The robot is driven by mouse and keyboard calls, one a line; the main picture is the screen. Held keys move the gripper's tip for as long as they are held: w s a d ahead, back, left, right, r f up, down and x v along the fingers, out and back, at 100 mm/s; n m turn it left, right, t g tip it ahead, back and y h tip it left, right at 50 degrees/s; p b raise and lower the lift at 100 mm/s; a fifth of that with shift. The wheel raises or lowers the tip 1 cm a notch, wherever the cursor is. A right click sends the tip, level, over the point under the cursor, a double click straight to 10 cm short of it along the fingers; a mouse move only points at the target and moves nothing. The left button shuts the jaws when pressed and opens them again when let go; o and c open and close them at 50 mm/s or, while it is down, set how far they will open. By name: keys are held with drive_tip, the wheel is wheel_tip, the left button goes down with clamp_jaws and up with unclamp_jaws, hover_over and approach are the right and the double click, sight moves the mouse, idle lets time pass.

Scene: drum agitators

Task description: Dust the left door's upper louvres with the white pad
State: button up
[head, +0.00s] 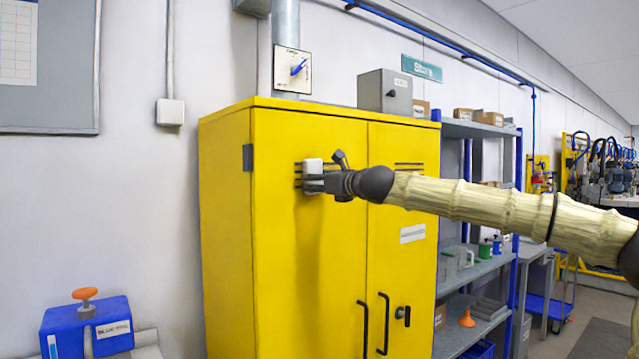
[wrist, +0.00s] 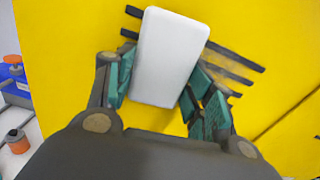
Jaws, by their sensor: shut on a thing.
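The yellow cabinet's left door (head: 300,240) is closed. Its upper louvres (head: 298,170) are dark horizontal slots, partly hidden by the pad and my gripper. The white pad (head: 313,165) is at these louvres in the head view. In the wrist view the white pad (wrist: 168,57) is held tilted between the green-faced fingers, and louvre slots (wrist: 235,65) show on both sides of it. My gripper (head: 318,180) is shut on the pad; it also shows in the wrist view (wrist: 160,95). I cannot tell whether the pad touches the door.
The right door (head: 405,240) has its own louvres and a label. Two dark handles (head: 374,325) stand out lower down. A grey box (head: 385,92) sits on the cabinet top. A shelf rack (head: 480,210) stands to the right. A blue unit (head: 87,325) is at lower left.

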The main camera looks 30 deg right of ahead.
drive_tip(key=shift+w, duration=0.2)
drive_tip(key=shift+d+p, duration=1.5)
drive_tip(key=shift+d, duration=0.55)
drive_tip(key=shift+w+d+p, duration=0.15)
drive_tip(key=shift+d+p, duration=0.65)
drive_tip(key=shift+d, duration=0.15)
drive_tip(key=shift+w+d+p, duration=0.15)
drive_tip(key=shift+d+p, duration=0.65)
drive_tip(key=shift+d, duration=0.1)
drive_tip(key=d+p, duration=0.3)
drive_tip(key=shift+w+d, duration=0.15)
drive_tip(key=shift+d, duration=0.2)
